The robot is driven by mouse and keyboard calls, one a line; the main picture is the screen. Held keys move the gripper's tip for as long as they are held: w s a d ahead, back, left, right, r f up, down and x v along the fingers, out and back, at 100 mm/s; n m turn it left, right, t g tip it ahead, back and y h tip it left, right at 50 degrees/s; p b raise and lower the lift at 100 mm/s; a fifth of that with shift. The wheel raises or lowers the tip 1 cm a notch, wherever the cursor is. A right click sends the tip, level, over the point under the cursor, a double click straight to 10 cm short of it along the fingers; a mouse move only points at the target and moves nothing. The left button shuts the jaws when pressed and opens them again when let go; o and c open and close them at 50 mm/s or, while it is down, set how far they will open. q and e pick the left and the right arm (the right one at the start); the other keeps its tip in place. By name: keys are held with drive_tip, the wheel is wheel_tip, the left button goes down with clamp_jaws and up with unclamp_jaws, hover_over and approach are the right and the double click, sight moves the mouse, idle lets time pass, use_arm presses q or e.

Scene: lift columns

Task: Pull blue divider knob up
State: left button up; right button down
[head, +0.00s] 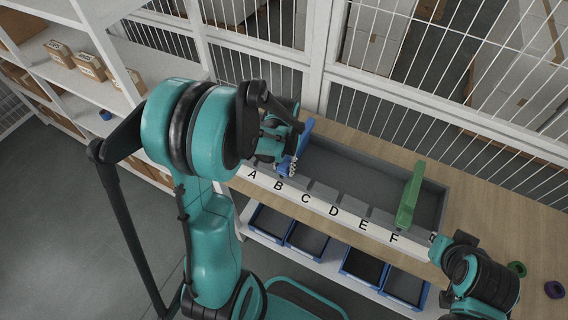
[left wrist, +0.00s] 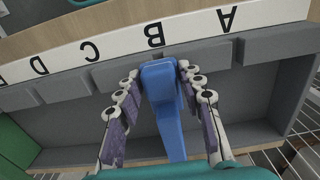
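The blue divider (head: 303,138) stands in the grey bin behind the letter strip, near B. In the left wrist view its blue knob (left wrist: 160,75) lies between my fingertips. My left gripper (left wrist: 159,72) reaches down over it, one finger on each side, tips very close to the knob. I cannot tell whether both tips touch it. In the head view my left gripper (head: 284,160) partly hides the divider. My right gripper (head: 437,242) is at the lower right, near the strip's right end; its finger state is unclear.
A green divider (head: 410,195) stands near F. The white strip (head: 320,208) carries letters A to F. Blue bins (head: 307,240) sit on a shelf below. A wire fence rises behind the table.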

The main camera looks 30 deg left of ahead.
use_arm(q)
drive_tip(key=shift+r, duration=0.2)
idle(0.4)
drive_tip(key=shift+w+r+p, duration=0.1)
drive_tip(key=shift+r+p, duration=0.2)
drive_tip(key=shift+p, duration=0.1)
drive_tip(key=shift+r, duration=0.25)
drive_tip(key=shift+c, duration=0.8)
drive_tip(key=shift+r+p, duration=0.65)
drive_tip(key=o, duration=0.9)
drive_tip(key=shift+r, duration=0.1)
